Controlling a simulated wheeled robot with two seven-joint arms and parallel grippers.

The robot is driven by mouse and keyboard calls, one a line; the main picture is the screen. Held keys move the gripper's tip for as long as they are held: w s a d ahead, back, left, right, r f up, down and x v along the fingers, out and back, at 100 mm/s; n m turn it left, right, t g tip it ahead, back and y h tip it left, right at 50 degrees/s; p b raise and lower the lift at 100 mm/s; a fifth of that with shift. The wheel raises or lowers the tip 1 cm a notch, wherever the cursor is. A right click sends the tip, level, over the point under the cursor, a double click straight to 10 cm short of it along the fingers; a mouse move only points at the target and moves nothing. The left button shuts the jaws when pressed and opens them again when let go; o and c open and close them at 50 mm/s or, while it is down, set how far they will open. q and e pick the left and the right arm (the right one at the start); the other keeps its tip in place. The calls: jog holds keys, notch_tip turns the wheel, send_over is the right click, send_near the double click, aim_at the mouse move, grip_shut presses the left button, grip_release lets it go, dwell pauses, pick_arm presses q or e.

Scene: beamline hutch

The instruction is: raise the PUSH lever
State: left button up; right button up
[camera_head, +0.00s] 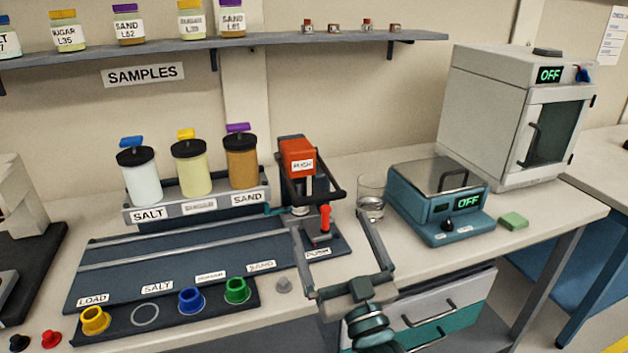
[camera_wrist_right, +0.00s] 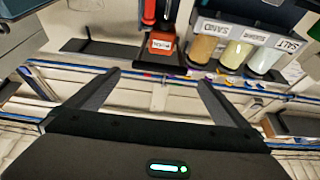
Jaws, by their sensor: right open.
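The PUSH press has an orange head (camera_head: 298,157) with a PUSH label and stands at the right end of the dark rail board. Its dark lever (camera_head: 334,195) looks like a loop-shaped bar reaching forward around the head. The orange head (camera_wrist_right: 161,44) also shows upside down in the wrist view, with a dark bar (camera_wrist_right: 160,70) beside it. My right gripper (camera_head: 328,218) is open, its two fingers spread in front of the press; nothing is held between them. In the wrist view the open fingers (camera_wrist_right: 160,77) point towards the press. Contact with the lever cannot be told. My left gripper is not in view.
A red-topped part (camera_head: 324,218) stands at the press's foot, between my fingers in the picture. A glass beaker (camera_head: 371,203) stands close to the right finger. Labelled jars (camera_head: 191,170) stand left of the press.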

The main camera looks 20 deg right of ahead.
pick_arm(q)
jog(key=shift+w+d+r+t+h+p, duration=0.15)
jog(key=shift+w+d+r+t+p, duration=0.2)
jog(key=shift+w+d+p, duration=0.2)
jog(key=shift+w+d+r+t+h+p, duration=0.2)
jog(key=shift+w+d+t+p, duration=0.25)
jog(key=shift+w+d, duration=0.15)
pick_arm(e)
jog(key=x, duration=1.2)
jog(key=shift+w, duration=0.2)
jog(key=shift+r, duration=0.15)
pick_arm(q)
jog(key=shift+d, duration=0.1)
pick_arm(e)
jog(key=c, duration=1.4)
